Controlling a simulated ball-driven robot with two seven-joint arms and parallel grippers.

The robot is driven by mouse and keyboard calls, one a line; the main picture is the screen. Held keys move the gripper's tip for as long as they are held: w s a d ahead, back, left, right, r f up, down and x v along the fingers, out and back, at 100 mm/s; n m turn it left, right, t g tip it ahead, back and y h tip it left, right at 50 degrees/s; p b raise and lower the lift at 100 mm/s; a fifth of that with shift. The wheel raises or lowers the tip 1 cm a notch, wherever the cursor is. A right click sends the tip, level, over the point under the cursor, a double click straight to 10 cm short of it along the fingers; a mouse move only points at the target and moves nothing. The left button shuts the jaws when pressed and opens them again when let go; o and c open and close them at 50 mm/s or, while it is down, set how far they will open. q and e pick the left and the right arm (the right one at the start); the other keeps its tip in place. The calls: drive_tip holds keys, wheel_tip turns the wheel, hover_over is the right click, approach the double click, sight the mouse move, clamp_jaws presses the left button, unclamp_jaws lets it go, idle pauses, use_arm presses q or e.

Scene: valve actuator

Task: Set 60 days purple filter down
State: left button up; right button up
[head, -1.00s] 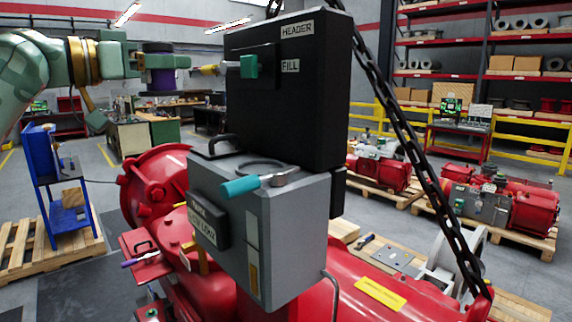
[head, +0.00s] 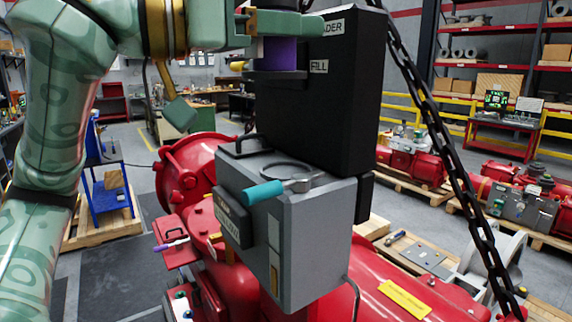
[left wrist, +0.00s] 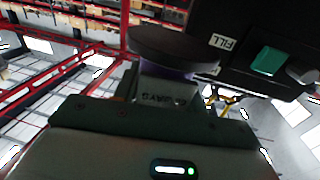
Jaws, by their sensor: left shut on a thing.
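The purple filter (head: 279,54), with a dark disc at its lower end, is upright in front of the upper left of the black FILL box (head: 330,110). My left gripper (head: 284,24) is shut on the filter's upper part and holds it above the grey box (head: 305,225). In the left wrist view the filter's dark disc (left wrist: 175,44) and a strip of purple show beyond the gripper, beside the FILL label and a green knob (left wrist: 268,61). A ring with a teal handle (head: 264,193) lies on the grey box's top. My right gripper is out of view.
The boxes stand on a large red machine (head: 345,302). A heavy chain (head: 437,125) slants down at the right. A blue stand (head: 110,205) on a pallet is at the left. Open air lies between the filter and the grey box's top.

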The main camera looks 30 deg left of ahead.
use_arm(q)
drive_tip(key=shift+s+d+f+n+t+y, duration=0.15)
drive_tip(key=shift+s+d+f+n+y, duration=0.1)
drive_tip(key=shift+d+f, duration=0.35)
drive_tip(key=shift+s+d+f+n+t+y, duration=0.15)
drive_tip(key=shift+d+f+y, duration=0.1)
drive_tip(key=shift+d+f, duration=0.35)
drive_tip(key=shift+n+t+y, duration=0.3)
drive_tip(key=shift+n+y, duration=0.2)
drive_tip(key=shift+y, duration=0.2)
drive_tip(key=w+a+f+b, duration=0.1)
drive_tip(key=w+a+f, duration=0.1)
drive_tip(key=w+f, duration=0.1)
drive_tip(key=w+a+f+b, duration=0.2)
drive_tip(key=w+a+f, duration=0.1)
drive_tip(key=w, duration=0.2)
drive_tip(key=w+a+f+b, duration=0.1)
drive_tip(key=w+a+f, duration=0.2)
drive_tip(key=w, duration=0.1)
drive_tip(key=shift+a+f+b, duration=0.25)
drive_tip(key=shift+f+b, duration=0.05)
drive_tip(key=shift+f, duration=0.1)
drive_tip(key=shift+w+a+f, duration=0.1)
drive_tip(key=shift+f, duration=0.15)
wheel_tip(320, 180, down, 3)
drive_tip(key=shift+w+f+b, duration=0.1)
drive_tip(key=shift+w+b, duration=0.05)
drive_tip(key=shift+b, duration=0.5)
drive_tip(key=o, duration=1)
drive_tip(key=shift+f, duration=0.1)
